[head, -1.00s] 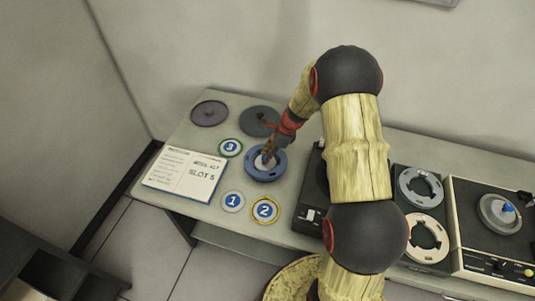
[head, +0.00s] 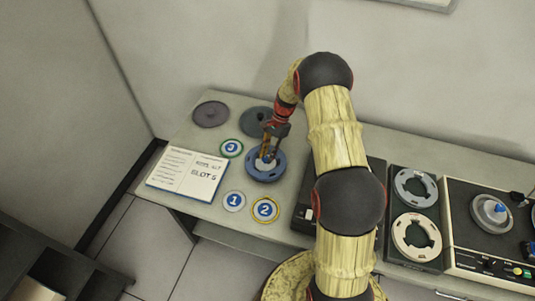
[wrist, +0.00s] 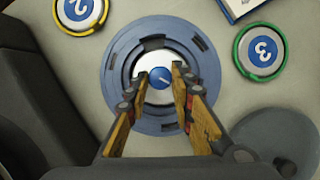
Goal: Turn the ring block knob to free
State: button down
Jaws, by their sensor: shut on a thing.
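The blue ring block (head: 265,174) lies flat on the table, with a pale centre. In the wrist view the ring (wrist: 121,60) surrounds a small round blue knob (wrist: 160,78) with a white line on it. My gripper (head: 266,156) reaches down over the ring's centre. In the wrist view its two fingers (wrist: 160,74) stand on either side of the knob, shut on it. The exact contact at the fingertips is hard to see.
Numbered discs 1 (head: 233,201), 2 (head: 265,209) and 3 (head: 230,148) lie around the ring. An open booklet (head: 188,173) lies left. Two dark discs, one at far left (head: 211,114), lie behind. A turntable device (head: 490,235) and pale rings (head: 417,236) stand right.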

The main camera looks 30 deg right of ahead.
jog(key=shift+w+n, duration=0.15)
jog(key=shift+n, duration=0.45)
jog(key=shift+g, duration=0.3)
jog(key=c, duration=1.5)
grip_release()
jog(key=shift+c, duration=0.2)
jog(key=v, duration=1.2)
jog(key=shift+a, duration=0.15)
